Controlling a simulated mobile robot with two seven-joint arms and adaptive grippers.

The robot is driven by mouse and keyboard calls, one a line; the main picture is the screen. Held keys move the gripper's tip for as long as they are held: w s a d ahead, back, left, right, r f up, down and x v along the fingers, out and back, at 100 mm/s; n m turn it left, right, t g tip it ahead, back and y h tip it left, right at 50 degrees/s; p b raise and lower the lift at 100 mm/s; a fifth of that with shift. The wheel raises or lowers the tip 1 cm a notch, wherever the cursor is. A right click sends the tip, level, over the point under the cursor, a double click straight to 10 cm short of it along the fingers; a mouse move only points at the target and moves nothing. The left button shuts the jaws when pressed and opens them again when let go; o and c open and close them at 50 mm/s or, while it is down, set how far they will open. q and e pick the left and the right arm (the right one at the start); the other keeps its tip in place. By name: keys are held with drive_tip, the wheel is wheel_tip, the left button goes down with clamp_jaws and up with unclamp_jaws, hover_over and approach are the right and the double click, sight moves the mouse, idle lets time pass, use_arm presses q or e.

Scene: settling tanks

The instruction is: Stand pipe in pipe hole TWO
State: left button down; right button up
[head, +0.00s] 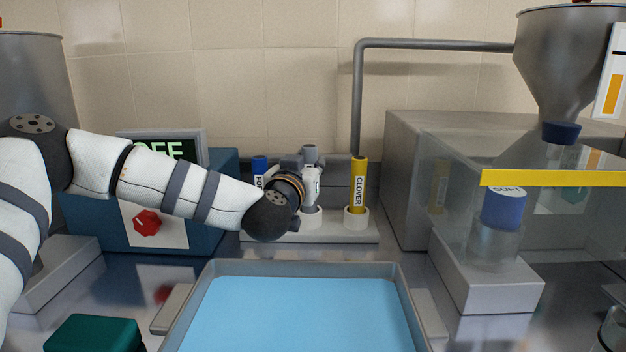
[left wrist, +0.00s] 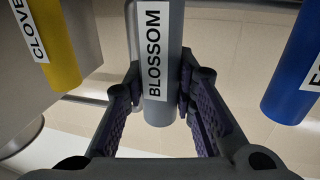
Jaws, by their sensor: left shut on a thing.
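A grey pipe labelled BLOSSOM (left wrist: 156,60) stands between the fingers of my left gripper (head: 311,180) in the left wrist view. In the head view its grey top (head: 310,153) shows above the gripper. My left gripper is shut on it, over the middle white collar (head: 311,217) of the pipe rack (head: 335,235). The gripper hides much of the pipe, and I cannot tell whether its lower end is inside the collar. No hole number is readable. My right gripper is not in view.
A yellow CLOVER pipe (head: 358,185) stands in the right collar (head: 356,217). A blue pipe (head: 260,168) stands at the left, partly behind my arm. A blue-floored tray (head: 405,300) lies in front. A clear-walled box (head: 460,210) is at the right.

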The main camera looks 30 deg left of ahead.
use_arm(q)
wheel_tip(320, 180, down, 2)
drive_tip(key=shift+f, duration=0.25)
drive_tip(key=shift+r, duration=0.25)
drive_tip(key=shift+f, duration=0.15)
drive_tip(key=c, duration=1.3)
unclamp_jaws()
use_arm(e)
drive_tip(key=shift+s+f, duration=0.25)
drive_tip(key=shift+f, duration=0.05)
use_arm(q)
drive_tip(key=shift+s+r, duration=0.15)
drive_tip(key=shift+r, duration=0.05)
drive_tip(key=p+v, duration=0.2)
drive_tip(key=v, duration=0.9)
drive_tip(key=shift+s+d, duration=0.1)
drive_tip(key=shift+s, duration=0.25)
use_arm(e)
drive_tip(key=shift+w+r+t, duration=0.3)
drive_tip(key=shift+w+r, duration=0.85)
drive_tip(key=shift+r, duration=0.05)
